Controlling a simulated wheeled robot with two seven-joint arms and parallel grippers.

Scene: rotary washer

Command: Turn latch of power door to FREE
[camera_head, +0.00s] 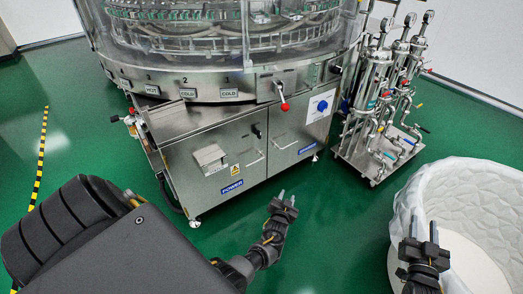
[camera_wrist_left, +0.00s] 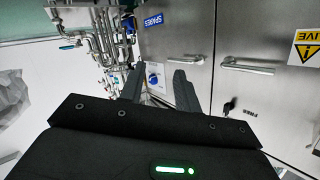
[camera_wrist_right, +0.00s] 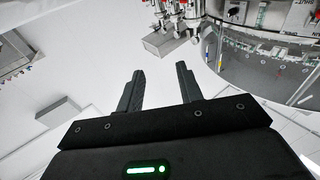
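The power door (camera_head: 228,160) is a steel cabinet door with a blue POWER label (camera_head: 232,187). Its small black latch (camera_head: 257,131) is near the upper right corner. In the left wrist view, which is upside down, the black latch (camera_wrist_left: 229,106) is at the right beside a printed word FREE; its exact setting is too small to read. My left gripper (camera_head: 286,196) is open and empty, in front of the cabinet, apart from the latch. Its fingers also show in the left wrist view (camera_wrist_left: 157,80). My right gripper (camera_head: 424,230) is open and empty, far to the right.
A red-knobbed lever (camera_head: 284,106) sticks out above. A piping stand (camera_head: 375,145) and white lined bin (camera_head: 455,180) are at the right. Green floor lies before the cabinet.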

